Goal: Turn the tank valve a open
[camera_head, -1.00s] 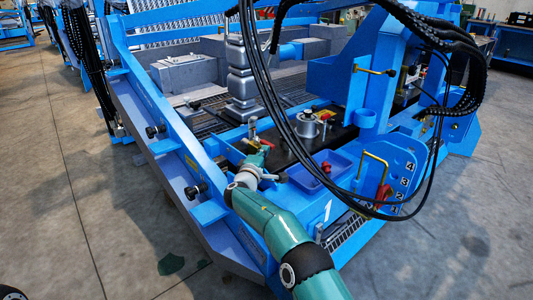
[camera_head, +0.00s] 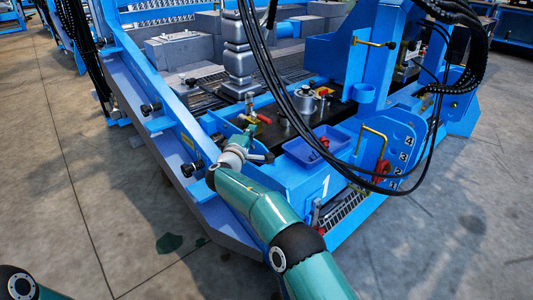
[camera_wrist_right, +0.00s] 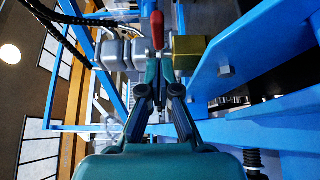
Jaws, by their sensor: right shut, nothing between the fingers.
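The tank valve a, with a red handle (camera_head: 263,119) and a small upright fitting (camera_head: 250,102), stands on the blue frame near its front left part. In the right wrist view the red handle (camera_wrist_right: 157,30) points up, just beyond my fingertips, with a brass-coloured block (camera_wrist_right: 189,52) to its right. My right gripper (camera_head: 250,130) is at the valve, its fingers small in the head view. In the wrist view the right gripper (camera_wrist_right: 158,68) is shut and holds nothing. I cannot tell whether its tips touch the handle. My left gripper is out of view.
A blue tray (camera_head: 305,150) lies right of my right gripper. A grey cylindrical fitting (camera_head: 304,100) stands behind it. Black hoses (camera_head: 277,100) hang across the frame. A blue side rail (camera_head: 130,80) runs along the left. The concrete floor (camera_head: 80,200) at left is largely clear.

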